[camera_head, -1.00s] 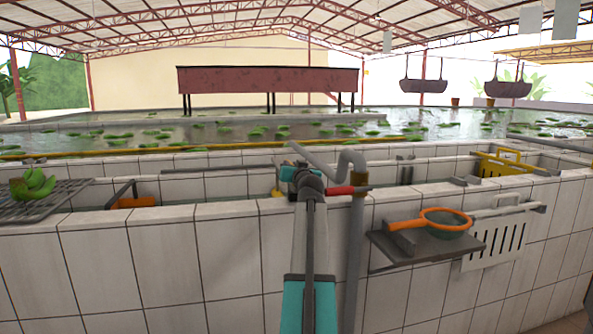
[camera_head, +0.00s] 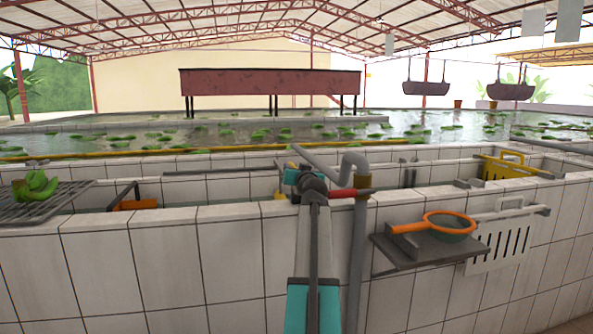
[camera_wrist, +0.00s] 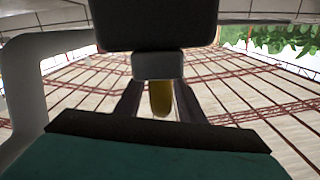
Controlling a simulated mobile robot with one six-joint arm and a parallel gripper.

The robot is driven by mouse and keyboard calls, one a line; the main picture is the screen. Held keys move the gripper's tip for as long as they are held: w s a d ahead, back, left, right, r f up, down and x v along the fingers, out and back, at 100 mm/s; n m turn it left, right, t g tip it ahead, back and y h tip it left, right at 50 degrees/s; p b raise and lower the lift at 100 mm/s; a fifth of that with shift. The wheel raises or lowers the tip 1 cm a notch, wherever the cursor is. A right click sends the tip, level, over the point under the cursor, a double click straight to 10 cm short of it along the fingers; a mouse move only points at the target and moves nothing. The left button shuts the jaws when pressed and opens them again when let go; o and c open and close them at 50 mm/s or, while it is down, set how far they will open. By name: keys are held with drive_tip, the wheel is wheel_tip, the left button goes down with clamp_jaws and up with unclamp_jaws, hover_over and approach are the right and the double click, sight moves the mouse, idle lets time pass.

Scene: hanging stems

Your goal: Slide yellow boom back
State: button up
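A long yellow boom (camera_head: 230,150) lies across the pond, just behind the tiled near wall, in the head view. My gripper (camera_head: 296,172) is at the far end of my arm over the tiled trough, in front of the boom in the picture. A small yellow piece (camera_head: 280,195) shows beside it, low at the left. In the wrist view, a yellow rounded piece (camera_wrist: 160,98) shows between the two dark fingers of my gripper (camera_wrist: 157,105), below a grey block (camera_wrist: 158,65). Gaps show on both sides of the yellow piece. The fingertips are hidden, so a grip cannot be told.
A grey bent pipe (camera_head: 358,220) with a red handle (camera_head: 350,192) stands right beside my arm. An orange strainer (camera_head: 447,224) rests on a shelf (camera_head: 420,252) at right. A yellow basket (camera_head: 503,167) stands at far right.

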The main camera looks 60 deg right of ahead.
drive_tip(key=shift+s+r+p, duration=0.1)
drive_tip(key=shift+r+p, duration=0.4)
drive_tip(key=shift+r, duration=1.3)
drive_tip(key=shift+s+a+f, duration=0.1)
drive_tip(key=shift+s+a, duration=0.15)
drive_tip(key=shift+a, duration=0.1)
drive_tip(key=w+a+r+p+v, duration=0.1)
drive_tip(key=a+p+v, duration=0.1)
drive_tip(key=v, duration=1.2)
drive_tip(key=shift+a+r, duration=0.2)
drive_tip(key=shift+r, duration=0.05)
drive_tip(key=shift+w, duration=0.15)
